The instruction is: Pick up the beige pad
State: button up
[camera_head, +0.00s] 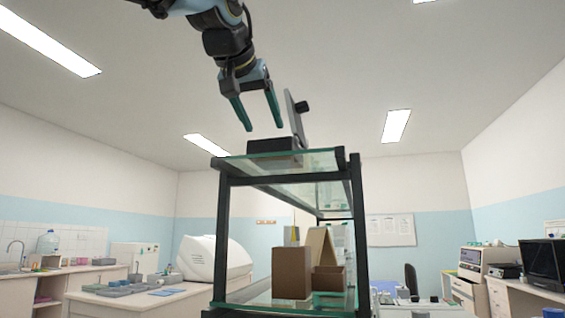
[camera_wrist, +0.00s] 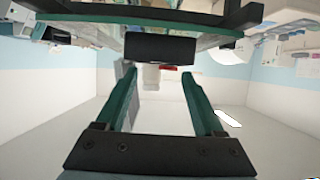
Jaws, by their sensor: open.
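My gripper (camera_head: 263,127) is open, with two green fingers apart and nothing between them. It is above the glass top of a black-framed rack, just above and left of a dark box there. It also shows in the wrist view (camera_wrist: 158,72), where the picture looks upside down. A beige flat piece (camera_head: 320,246) leans at a slant on the rack's lower shelf, among brown boxes; it may be the beige pad, but I cannot be sure. My gripper is well above it and apart from it. No beige pad can be made out in the wrist view.
The dark box (camera_head: 270,146) with an upright grey panel (camera_head: 295,120) stands on the rack's glass top (camera_head: 320,163). The box also shows in the wrist view (camera_wrist: 160,48). A brown box (camera_head: 291,273) stands on the lower shelf. Benches with equipment line both sides.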

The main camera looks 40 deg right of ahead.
jog(key=x, duration=0.1)
jog(key=p+x, duration=0.1)
jog(key=x, duration=0.3)
jog(key=shift+d+r+p, duration=0.15)
jog(key=shift+r+p, duration=0.15)
jog(key=shift+p, duration=0.05)
jog(key=shift+p+x, duration=1.1)
jog(key=shift+x, duration=1.95)
jog(key=shift+c, duration=0.3)
grip_shut()
